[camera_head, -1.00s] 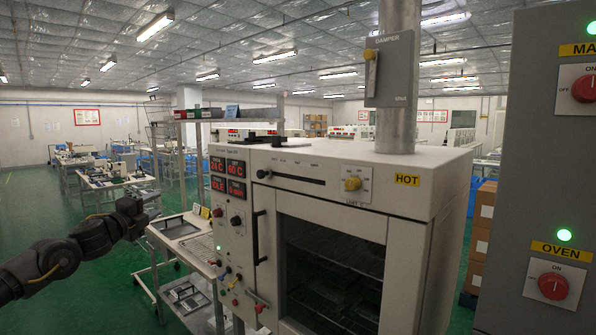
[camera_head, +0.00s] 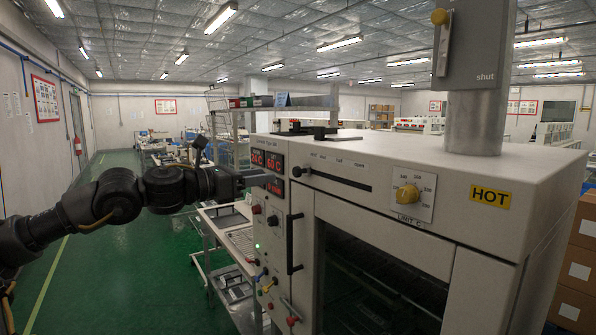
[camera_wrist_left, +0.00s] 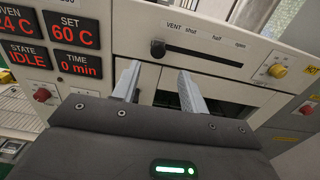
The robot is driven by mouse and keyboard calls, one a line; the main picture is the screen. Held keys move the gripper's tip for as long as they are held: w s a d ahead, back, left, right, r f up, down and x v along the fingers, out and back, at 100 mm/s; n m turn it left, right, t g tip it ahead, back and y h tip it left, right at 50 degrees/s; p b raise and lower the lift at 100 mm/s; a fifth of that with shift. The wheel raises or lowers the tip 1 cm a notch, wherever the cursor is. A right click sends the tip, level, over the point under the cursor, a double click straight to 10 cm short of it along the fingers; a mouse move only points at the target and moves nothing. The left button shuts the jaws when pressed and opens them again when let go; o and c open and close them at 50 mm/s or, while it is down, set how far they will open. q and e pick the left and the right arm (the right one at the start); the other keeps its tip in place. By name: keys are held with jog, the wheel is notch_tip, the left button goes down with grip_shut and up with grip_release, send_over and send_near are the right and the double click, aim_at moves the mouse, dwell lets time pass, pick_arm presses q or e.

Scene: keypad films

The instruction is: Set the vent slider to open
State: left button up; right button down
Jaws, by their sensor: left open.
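The vent slider is a dark knob (camera_head: 297,171) at the left end of a dark horizontal slot (camera_head: 340,181) on the oven's upper front. In the left wrist view, the knob (camera_wrist_left: 157,48) sits left of the labels "shut", "half" and "open", below VENT and nearest "shut". My left gripper (camera_head: 262,179) is in front of the displays, left of the knob in the head view. In the left wrist view its two fingers (camera_wrist_left: 158,76) are apart, with nothing between them, and their tips lie just below the knob. My right gripper is not in view.
The oven (camera_head: 470,225) has a yellow limit knob (camera_head: 407,194), a HOT label (camera_head: 490,197) and a vertical door handle (camera_head: 291,243). A pipe with a damper box (camera_head: 487,50) rises from its top. A cart (camera_head: 235,230) stands left of the oven.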

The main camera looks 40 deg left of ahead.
aim_at(295, 171)
pick_arm(q)
jog(key=p+x, duration=0.1)
jog(key=x, duration=0.1)
jog(key=p+x, duration=0.3)
jog(key=shift+w+r, duration=0.25)
jog(key=shift+w, duration=0.1)
jog(key=p+x, duration=0.2)
jog(key=x, duration=0.2)
jog(key=shift+f, duration=0.15)
jog(key=shift+w+d+f, duration=0.15)
jog(key=shift+w, duration=0.45)
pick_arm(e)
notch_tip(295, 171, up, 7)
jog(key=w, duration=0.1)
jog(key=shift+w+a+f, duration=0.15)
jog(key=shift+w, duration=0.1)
pick_arm(q)
jog(key=shift+s, duration=0.1)
jog(key=shift+c, duration=0.3)
